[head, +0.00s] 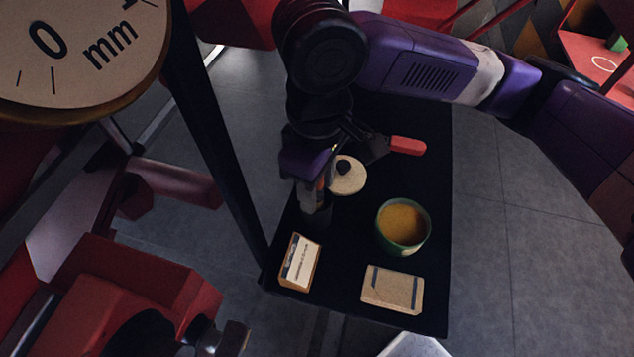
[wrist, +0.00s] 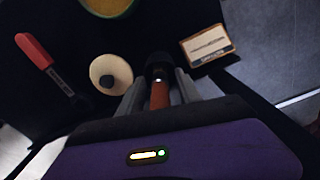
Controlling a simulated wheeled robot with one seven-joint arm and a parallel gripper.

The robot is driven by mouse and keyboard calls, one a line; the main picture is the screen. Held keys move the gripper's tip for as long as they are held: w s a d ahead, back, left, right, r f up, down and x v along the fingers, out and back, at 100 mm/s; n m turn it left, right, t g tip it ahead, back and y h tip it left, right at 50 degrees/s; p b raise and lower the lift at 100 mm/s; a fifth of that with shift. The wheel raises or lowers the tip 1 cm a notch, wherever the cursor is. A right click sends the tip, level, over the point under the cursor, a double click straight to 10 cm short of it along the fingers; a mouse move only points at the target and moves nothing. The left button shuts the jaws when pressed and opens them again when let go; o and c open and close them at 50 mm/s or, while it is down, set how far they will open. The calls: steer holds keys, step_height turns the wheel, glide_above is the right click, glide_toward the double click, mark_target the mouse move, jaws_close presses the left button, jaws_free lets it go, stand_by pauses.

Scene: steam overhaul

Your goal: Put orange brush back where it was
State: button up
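The orange brush (wrist: 160,95) stands between the two fingers of my gripper (wrist: 160,88), handle toward the palm. The fingers lie close along both sides of it and look shut on it. In the head view a sliver of the orange brush (head: 320,184) shows under my gripper (head: 316,192), which points down over the left side of the black table. Just below it is a dark cylinder (head: 316,214), perhaps a cup; it also shows in the wrist view (wrist: 158,65). The brush's lower end is hidden, so I cannot tell whether it is inside the cylinder.
A pale round lid with a dark knob (head: 350,181) lies close right of my gripper. A red-handled tool (head: 407,146) is behind it. A green bowl with yellow content (head: 400,245), a labelled box (head: 301,262) and a tan block (head: 392,291) stand nearer. A dark post (head: 215,130) rises at left.

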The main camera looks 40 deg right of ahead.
steer(key=shift+r, duration=0.15)
step_height(320, 180, up, 12)
steer(key=shift+f+p, duration=0.1)
steer(key=shift+p, duration=0.55)
